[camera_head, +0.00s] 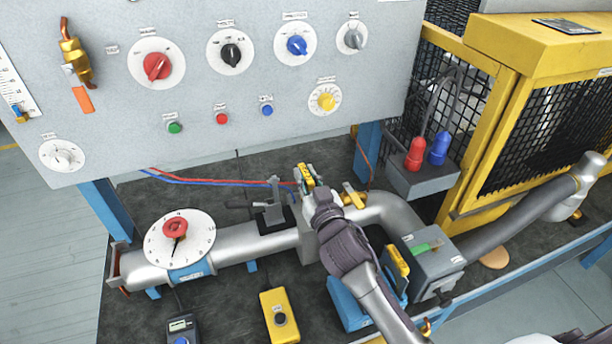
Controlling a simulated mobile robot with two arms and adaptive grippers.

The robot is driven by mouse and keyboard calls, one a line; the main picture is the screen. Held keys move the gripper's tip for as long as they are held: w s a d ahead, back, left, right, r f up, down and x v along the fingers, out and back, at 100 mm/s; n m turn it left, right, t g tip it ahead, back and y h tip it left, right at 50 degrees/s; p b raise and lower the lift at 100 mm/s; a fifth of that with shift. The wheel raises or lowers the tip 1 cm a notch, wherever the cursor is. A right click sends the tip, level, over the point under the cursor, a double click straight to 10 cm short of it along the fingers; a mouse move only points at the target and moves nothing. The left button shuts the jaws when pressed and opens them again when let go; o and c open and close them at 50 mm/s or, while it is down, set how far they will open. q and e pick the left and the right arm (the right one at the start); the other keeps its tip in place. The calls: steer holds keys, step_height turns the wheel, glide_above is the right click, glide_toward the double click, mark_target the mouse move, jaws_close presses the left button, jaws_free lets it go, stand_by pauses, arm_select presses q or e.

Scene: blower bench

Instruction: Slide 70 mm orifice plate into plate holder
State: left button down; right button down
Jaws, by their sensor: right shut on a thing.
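My right gripper (309,190) is over the pipe at the middle of the bench, with its arm coming in from the lower right. It is shut on the orifice plate, of which a yellow tab (306,174) shows between the fingers. The rest of the plate is hidden, and I cannot read its size. The grey plate holder (306,246) sits in the pipe line just below the gripper, partly covered by my arm. I cannot tell whether the plate is in its slot. My left gripper is not in view.
A clamp stand (270,208) is close left of the gripper. The grey control panel (200,110) rises behind. A yellow box (281,318) and a handheld meter (182,328) lie in front of the pipe.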

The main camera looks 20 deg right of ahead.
steer(key=shift+f+b, duration=3.6)
steer(key=shift+f, duration=0.95)
steer(key=c, duration=1)
jaws_free()
steer(key=shift+c, duration=0.2)
steer(key=shift+f, duration=0.15)
steer(key=s, duration=1.2)
steer(key=shift+d, duration=0.25)
steer(key=shift+s, duration=0.1)
